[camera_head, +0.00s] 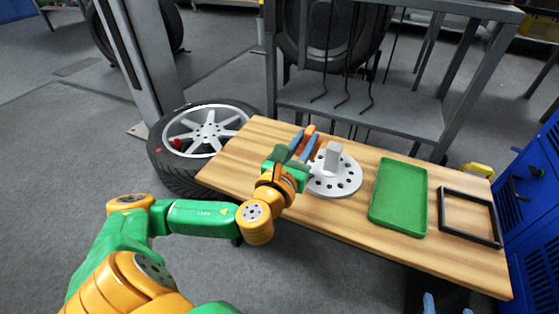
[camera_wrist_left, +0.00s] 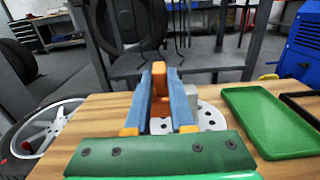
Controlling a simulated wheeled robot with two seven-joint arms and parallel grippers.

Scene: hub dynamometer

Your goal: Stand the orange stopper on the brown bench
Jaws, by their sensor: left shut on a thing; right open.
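My left gripper (camera_head: 304,145) is shut on the orange stopper (camera_head: 309,131), which sits between its two blue fingers. In the left wrist view the stopper (camera_wrist_left: 159,85) stands upright between the fingers (camera_wrist_left: 160,95), its lower part partly hidden by them. The brown bench (camera_head: 250,155) has a wooden top and lies under the gripper. The gripper is just left of a pale holed disc. I cannot tell whether the stopper touches anything below. My right gripper (camera_head: 441,302) shows only as blue fingertips, apart and empty, at the bottom edge beside the bench.
The pale holed disc (camera_head: 342,183) with a grey block (camera_head: 333,158) on it lies on the bench. A green tray (camera_head: 398,196) and a black frame (camera_head: 470,216) lie to its right. A grey metal stand (camera_head: 400,125) rises behind. The bench's left end is clear.

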